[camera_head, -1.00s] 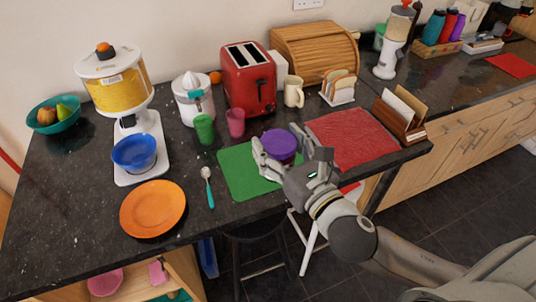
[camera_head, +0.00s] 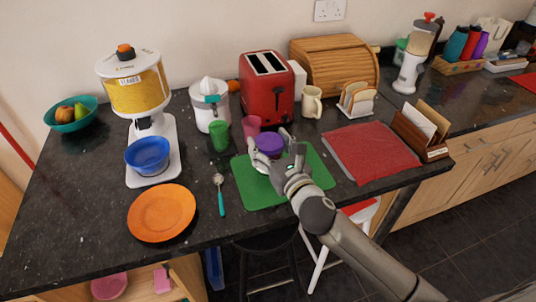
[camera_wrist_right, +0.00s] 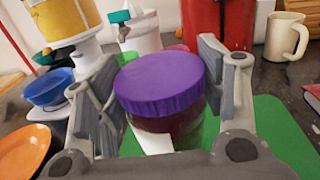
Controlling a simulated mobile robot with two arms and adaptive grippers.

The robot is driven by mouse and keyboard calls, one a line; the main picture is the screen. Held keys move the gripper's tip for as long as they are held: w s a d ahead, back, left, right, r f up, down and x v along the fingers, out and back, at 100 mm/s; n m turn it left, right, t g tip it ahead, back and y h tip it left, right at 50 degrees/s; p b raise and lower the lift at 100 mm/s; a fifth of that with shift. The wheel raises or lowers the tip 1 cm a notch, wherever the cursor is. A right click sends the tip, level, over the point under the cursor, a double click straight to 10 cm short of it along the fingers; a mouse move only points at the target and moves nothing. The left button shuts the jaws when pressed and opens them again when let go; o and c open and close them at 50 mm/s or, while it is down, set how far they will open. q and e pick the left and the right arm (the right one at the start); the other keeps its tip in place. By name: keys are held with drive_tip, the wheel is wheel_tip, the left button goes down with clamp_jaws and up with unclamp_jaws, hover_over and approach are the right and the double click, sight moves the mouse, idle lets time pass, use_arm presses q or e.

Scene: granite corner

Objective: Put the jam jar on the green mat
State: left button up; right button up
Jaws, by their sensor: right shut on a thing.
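The jam jar (camera_head: 270,144) has a purple lid and a dark red body. It is upright between the fingers of my right gripper (camera_head: 276,157), which is shut on it. In the right wrist view the jar (camera_wrist_right: 162,85) fills the space between the two grey fingers. The green mat (camera_head: 254,192) lies flat on the dark counter below the jar, and the jar is over its back part. The jar's base is hidden by the gripper, so I cannot tell whether it touches the mat. My left gripper is not in view.
A pink cup (camera_head: 251,128) and a green cup (camera_head: 220,136) stand close behind the mat. A spoon (camera_head: 220,195) and an orange plate (camera_head: 162,212) lie to its left, a red mat (camera_head: 371,152) to its right. The mat's front part is clear.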

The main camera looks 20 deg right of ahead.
drive_tip(key=shift+w+f, duration=0.35)
drive_tip(key=shift+f, duration=0.1)
drive_tip(key=shift+a+f, duration=0.1)
drive_tip(key=shift+f, duration=1.35)
drive_tip(key=shift+f, duration=0.1)
drive_tip(key=o, duration=1.3)
drive_tip(key=shift+f, duration=0.1)
drive_tip(key=shift+c, duration=0.2)
drive_tip(key=shift+s, duration=0.1)
drive_tip(key=s, duration=0.3)
drive_tip(key=s+d+b, duration=0.1)
drive_tip(key=s, duration=0.3)
drive_tip(key=s+b, duration=0.1)
drive_tip(key=s, duration=0.2)
drive_tip(key=shift+s+d, duration=0.2)
drive_tip(key=shift+d, duration=0.15)
drive_tip(key=shift+s+d+r, duration=0.1)
drive_tip(key=shift+s+r, duration=0.1)
drive_tip(key=shift+s, duration=0.5)
